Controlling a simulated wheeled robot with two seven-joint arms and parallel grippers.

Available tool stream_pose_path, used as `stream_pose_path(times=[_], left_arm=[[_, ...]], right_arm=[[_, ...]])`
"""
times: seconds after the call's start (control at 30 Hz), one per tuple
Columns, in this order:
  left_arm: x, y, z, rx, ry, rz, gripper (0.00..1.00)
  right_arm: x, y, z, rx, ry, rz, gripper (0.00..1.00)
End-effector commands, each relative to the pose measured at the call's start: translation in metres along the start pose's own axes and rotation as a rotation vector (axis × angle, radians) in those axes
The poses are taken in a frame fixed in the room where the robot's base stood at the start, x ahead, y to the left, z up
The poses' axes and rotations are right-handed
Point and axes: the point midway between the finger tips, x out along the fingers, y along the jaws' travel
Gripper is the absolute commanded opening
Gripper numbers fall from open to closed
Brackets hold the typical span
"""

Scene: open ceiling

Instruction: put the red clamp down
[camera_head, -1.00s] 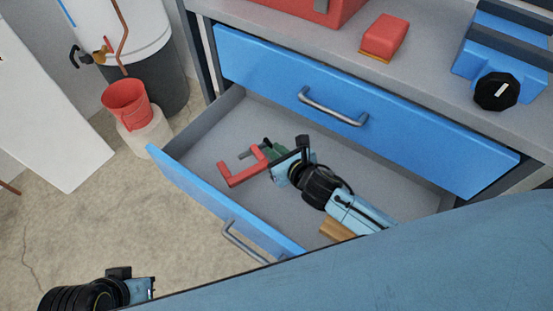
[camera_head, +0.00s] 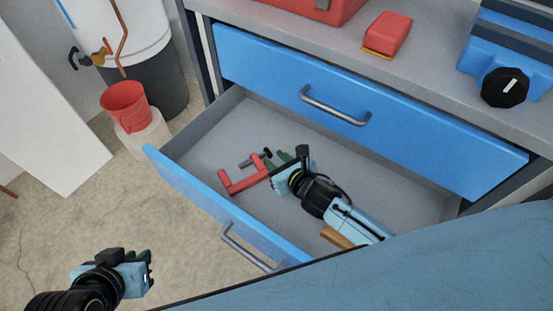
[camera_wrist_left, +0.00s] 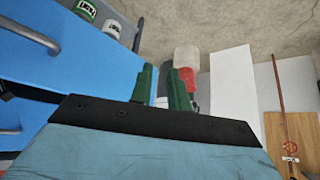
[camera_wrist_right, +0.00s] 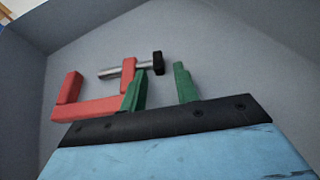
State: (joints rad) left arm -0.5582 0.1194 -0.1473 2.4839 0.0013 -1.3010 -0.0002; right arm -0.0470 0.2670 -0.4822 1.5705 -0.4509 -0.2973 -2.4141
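The red clamp (camera_head: 240,182) lies in the open drawer (camera_head: 215,132), near its left end. In the right wrist view the clamp (camera_wrist_right: 88,108) rests on the grey drawer floor, its metal screw and black end toward the fingers. My right gripper (camera_head: 277,158) is inside the drawer, right beside the clamp. In the right wrist view its green fingers (camera_wrist_right: 160,82) are apart with nothing clearly between them. The left one of them overlaps the clamp's edge; I cannot tell if they touch. My left gripper (camera_wrist_left: 161,82) is open and empty, outside the drawer at lower left.
A closed blue drawer (camera_head: 270,82) with a metal handle sits above the open one. The worktop (camera_head: 440,95) holds a red-orange block (camera_head: 387,36) and a blue device with a black knob (camera_head: 505,87). A wooden piece (camera_head: 338,237) lies under my right arm. A red bucket (camera_head: 125,105) stands left.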

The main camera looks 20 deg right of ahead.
Motion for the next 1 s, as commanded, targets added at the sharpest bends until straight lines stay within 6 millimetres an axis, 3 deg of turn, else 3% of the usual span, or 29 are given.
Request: stream_pose_path(times=[0.37,0.67,1.0], left_arm=[[-0.001,0.000,0.002,0.000,-0.016,-0.001,0.17],[-0.019,-0.010,0.054,-0.014,-0.300,-0.022,0.17],[0.028,-0.023,0.077,0.001,-0.345,-0.043,0.17]], right_arm=[[-0.002,0.000,0.002,-0.001,0.000,0.001,0.34],[-0.032,0.000,0.003,-0.001,0.001,0.001,0.34],[-0.091,0.000,0.003,0.000,0.001,0.000,0.34]])
